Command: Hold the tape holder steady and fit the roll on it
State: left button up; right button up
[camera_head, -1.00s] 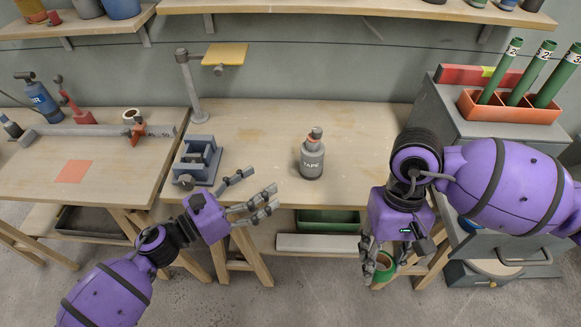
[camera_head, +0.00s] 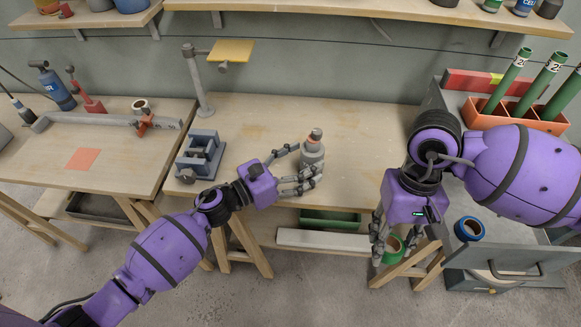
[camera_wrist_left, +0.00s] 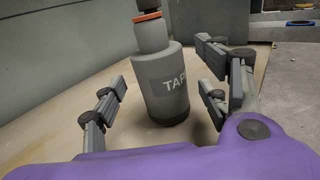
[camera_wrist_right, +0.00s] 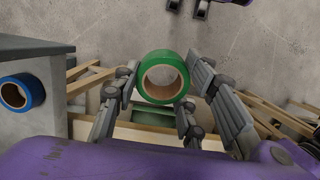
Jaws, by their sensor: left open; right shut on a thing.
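In the left wrist view the holder (camera_wrist_left: 165,85) stands between the spread fingers (camera_wrist_left: 160,105), with gaps showing on both sides. My right gripper (camera_head: 382,238) is shut on the green tape roll (camera_head: 391,248), in front of and below the bench edge. In the right wrist view the green roll (camera_wrist_right: 162,77) sits between the fingertips, its brown core open to the camera.
An orange holder (camera_head: 515,115) with green tubes stands on the cabinet. A grey vise (camera_head: 201,155) and a lamp-like stand (camera_head: 200,80) are left of the tape holder. The bench right of the holder is clear.

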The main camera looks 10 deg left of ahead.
pick_arm(q)
jog(key=shift+x, duration=1.5)
pick_arm(e)
jog(key=shift+w+r, duration=0.1)
jog(key=shift+r, duration=0.35)
pick_arm(q)
jog(key=c, duration=1.4)
jog(key=shift+c, duration=0.2)
pick_arm(e)
jog(key=w+a+r+t, duration=0.1)
jog(key=w+a+r, duration=0.3)
jog(key=w, duration=0.3)
jog(key=w+a+r+t, duration=0.1)
jog(key=w+a+r, duration=0.4)
jog(key=w+a, duration=0.2)
jog(key=w+a+r, duration=0.4)
jog(key=w+a, duration=0.1)
jog(key=w, duration=0.3)
jog(key=shift+w+a+r+t, duration=0.1)
jog(key=shift+a+r+t, duration=0.1)
jog(key=shift+a+t, duration=0.15)
